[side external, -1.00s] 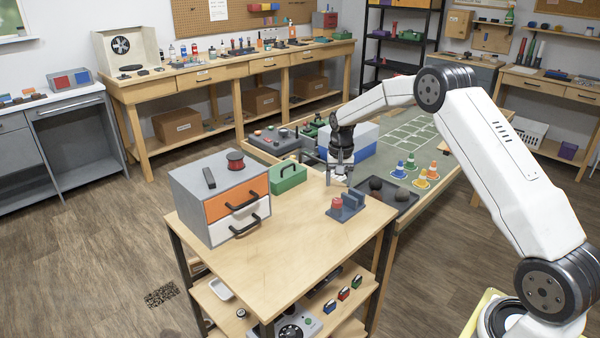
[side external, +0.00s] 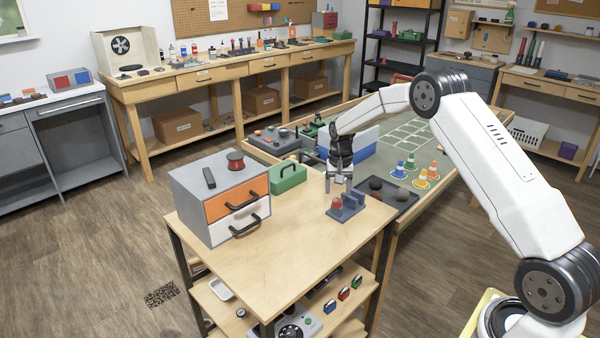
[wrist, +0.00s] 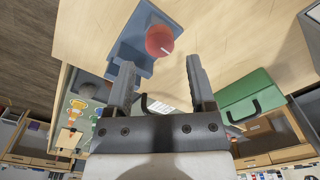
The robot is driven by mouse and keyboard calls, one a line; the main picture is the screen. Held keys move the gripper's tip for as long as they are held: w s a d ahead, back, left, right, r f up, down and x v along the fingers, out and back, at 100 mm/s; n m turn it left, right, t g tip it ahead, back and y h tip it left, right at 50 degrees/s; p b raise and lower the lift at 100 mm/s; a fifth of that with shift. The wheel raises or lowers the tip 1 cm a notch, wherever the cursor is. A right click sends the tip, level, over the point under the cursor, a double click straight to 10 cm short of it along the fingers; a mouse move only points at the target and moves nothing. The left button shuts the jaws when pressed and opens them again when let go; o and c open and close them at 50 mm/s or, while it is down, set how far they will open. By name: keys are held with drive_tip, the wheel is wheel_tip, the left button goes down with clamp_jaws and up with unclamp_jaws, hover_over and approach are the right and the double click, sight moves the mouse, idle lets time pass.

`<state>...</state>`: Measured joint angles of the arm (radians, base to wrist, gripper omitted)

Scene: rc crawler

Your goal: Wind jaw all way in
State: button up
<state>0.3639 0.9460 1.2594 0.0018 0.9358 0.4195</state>
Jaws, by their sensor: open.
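The vise (side external: 346,205) is a small blue-grey block with a red round knob (side external: 337,203) on its left side, on the wooden cart top (side external: 285,230). In the wrist view the vise (wrist: 133,45) lies at upper left, with the red knob (wrist: 159,40) showing a pale mark. My gripper (side external: 339,187) points down above the cart top, just behind the vise and apart from it. In the wrist view my gripper (wrist: 160,75) is open and empty, with the knob beyond its fingertips. The gap between the vise jaws is hard to make out.
A grey drawer unit (side external: 205,187) with orange and white drawers stands at the left of the cart top. A green toolbox (side external: 287,177) stands behind it. A dark tray (side external: 390,192) with round items lies on the table behind the vise. The cart top's front is clear.

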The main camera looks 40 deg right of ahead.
sight(337, 200)
drive_tip(key=shift+f, duration=1.85)
clamp_jaws()
drive_tip(key=shift+m, duration=1.5)
